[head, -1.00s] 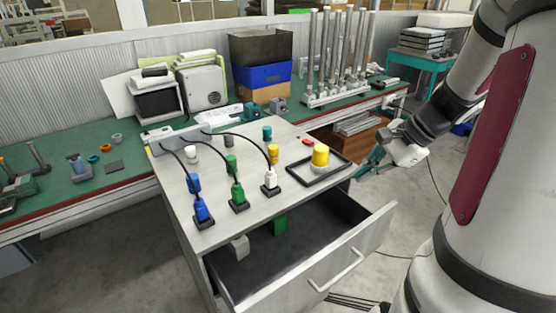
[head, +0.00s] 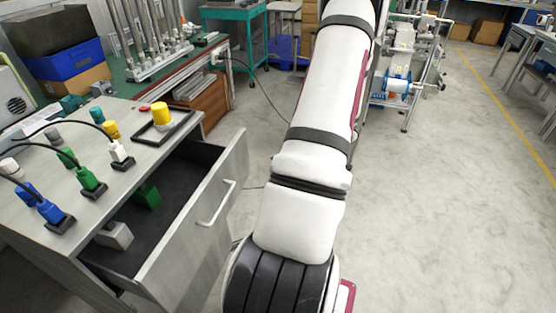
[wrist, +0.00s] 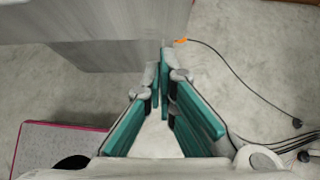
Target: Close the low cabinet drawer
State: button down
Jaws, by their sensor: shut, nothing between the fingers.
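The low cabinet (head: 60,255) stands at the left of the head view. Its grey drawer (head: 190,235) is pulled well out, with a bar handle (head: 216,204) on its front. A green block (head: 147,195) and a light grey block (head: 115,236) lie inside. My arm fills the middle of the head view, to the right of the drawer, and my gripper is hidden there. In the wrist view my gripper (wrist: 163,70) is shut and empty, its teal fingertips together. A grey panel (wrist: 105,55), apparently part of the drawer or cabinet, is beyond the fingertips; contact cannot be told.
Blue, green and white plugs with black cables, and a yellow cylinder (head: 161,114) in a black tray, are on the cabinet top. Dark cables (wrist: 245,80) lie on the floor. Open floor (head: 450,180) extends to the right. A green workbench (head: 150,70) stands behind.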

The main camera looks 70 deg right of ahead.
jog(key=shift+w+a+f, duration=0.1)
jog(key=shift+w+f, duration=0.65)
jog(key=shift+w, duration=0.75)
jog(key=shift+w+a+f, duration=0.15)
jog(key=shift+w+f, duration=0.65)
jog(key=shift+w, duration=0.65)
jog(key=shift+w+a+f, duration=0.1)
jog(key=shift+w+f, duration=0.65)
jog(key=shift+w, duration=0.75)
jog(key=shift+w, duration=0.15)
jog(key=b, duration=0.6)
send_near(209, 155)
jog(key=w+a+f, duration=0.3)
jog(key=f, duration=0.1)
jog(key=shift+f, duration=0.1)
jog(key=shift+w, duration=0.9)
